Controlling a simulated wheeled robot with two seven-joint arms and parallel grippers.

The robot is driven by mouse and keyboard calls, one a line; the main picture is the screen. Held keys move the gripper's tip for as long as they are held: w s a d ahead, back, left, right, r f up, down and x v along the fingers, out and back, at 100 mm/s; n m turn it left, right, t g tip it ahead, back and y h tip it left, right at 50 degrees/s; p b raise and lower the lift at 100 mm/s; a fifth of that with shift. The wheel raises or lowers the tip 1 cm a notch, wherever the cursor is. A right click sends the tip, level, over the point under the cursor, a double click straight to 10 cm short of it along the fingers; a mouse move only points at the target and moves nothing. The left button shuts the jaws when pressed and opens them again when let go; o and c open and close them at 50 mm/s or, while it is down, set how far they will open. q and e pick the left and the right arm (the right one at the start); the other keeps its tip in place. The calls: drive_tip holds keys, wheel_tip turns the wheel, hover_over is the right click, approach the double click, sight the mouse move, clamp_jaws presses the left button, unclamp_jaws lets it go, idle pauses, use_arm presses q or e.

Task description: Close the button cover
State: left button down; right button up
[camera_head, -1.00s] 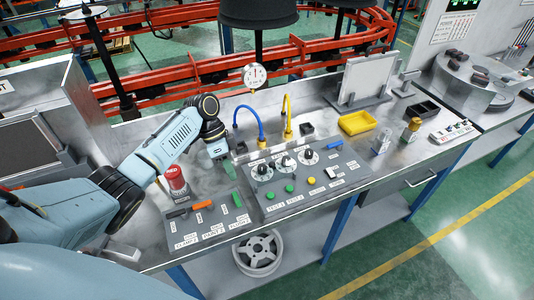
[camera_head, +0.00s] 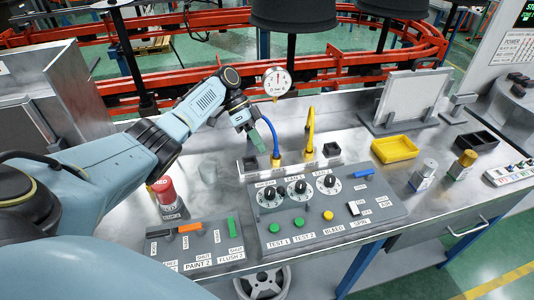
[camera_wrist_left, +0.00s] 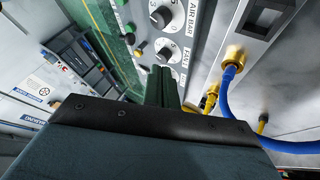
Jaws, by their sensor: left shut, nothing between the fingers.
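My right gripper is out of view.
The knob panel (camera_head: 325,213) with dials and buttons lies at front centre. Blue (camera_head: 266,130) and yellow (camera_head: 310,130) hoses stand close beside my left gripper. A gauge (camera_head: 277,82) hangs behind. A yellow tray (camera_head: 395,149) and small bottles are at the right.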

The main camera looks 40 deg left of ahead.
sight(283, 201)
use_arm(q)
drive_tip(key=p+x, duration=0.1)
drive_tip(key=x, duration=0.6)
drive_tip(key=shift+s+d+f, duration=0.1)
drive_tip(key=shift+s+d, duration=0.05)
drive_tip(key=shift+d, duration=0.05)
drive_tip(key=shift+s+d+p, duration=0.9)
drive_tip(key=shift+d+p, duration=0.15)
drive_tip(key=shift+p, duration=0.1)
drive_tip(key=shift+s+d+p, duration=0.4)
drive_tip(key=shift+s+d, duration=0.1)
drive_tip(key=shift+d, duration=0.05)
drive_tip(key=shift+d, duration=0.1)
